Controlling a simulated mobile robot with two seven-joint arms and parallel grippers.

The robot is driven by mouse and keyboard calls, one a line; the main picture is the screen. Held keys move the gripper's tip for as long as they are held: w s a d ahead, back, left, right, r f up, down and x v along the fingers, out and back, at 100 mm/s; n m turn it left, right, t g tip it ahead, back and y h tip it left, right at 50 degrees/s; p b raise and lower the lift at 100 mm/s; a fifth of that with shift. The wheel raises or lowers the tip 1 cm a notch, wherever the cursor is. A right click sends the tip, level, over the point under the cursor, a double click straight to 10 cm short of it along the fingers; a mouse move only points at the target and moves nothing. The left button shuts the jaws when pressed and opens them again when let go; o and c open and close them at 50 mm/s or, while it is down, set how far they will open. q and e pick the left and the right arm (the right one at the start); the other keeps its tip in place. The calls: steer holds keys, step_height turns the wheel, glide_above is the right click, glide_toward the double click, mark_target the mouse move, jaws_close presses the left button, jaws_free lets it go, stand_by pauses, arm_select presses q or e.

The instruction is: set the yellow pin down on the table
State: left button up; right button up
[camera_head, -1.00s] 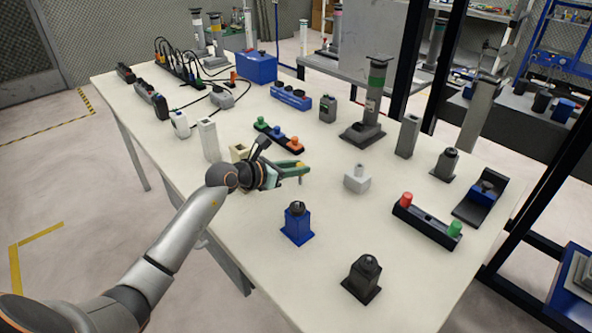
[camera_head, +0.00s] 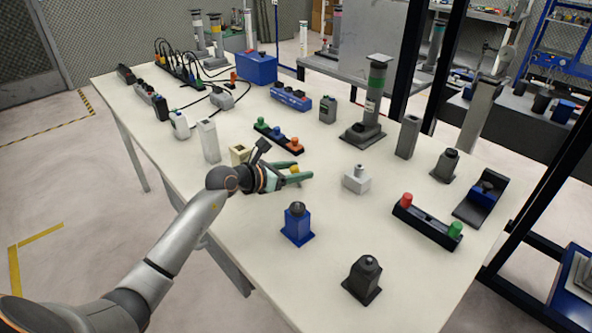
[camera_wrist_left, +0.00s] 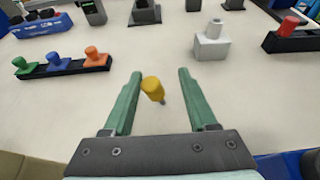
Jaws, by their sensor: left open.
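The yellow pin (camera_head: 294,169) is between the two green fingers of my left gripper (camera_head: 302,172), low over or on the white table (camera_head: 330,235). In the left wrist view the pin (camera_wrist_left: 153,89) has a yellow head and a thin darker shank below it, and it looks tilted. The fingers (camera_wrist_left: 160,74) stand wide apart. The pin is nearer the left finger in that view; I cannot tell whether it touches that finger. The shank's lower end is small, so its contact with the table is unclear. My right gripper is not in view.
A black strip with green, blue and orange pegs (camera_head: 278,137) lies beyond the gripper. A white block (camera_head: 356,180) stands to its right, a blue block (camera_head: 297,226) nearer. A beige block (camera_head: 240,154) is beside the wrist. Bare table lies between the gripper and the white block.

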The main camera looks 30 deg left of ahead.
arm_select(q)
steer(key=shift+r, duration=0.25)
steer(key=v, duration=1.2)
steer(key=shift+p, duration=0.45)
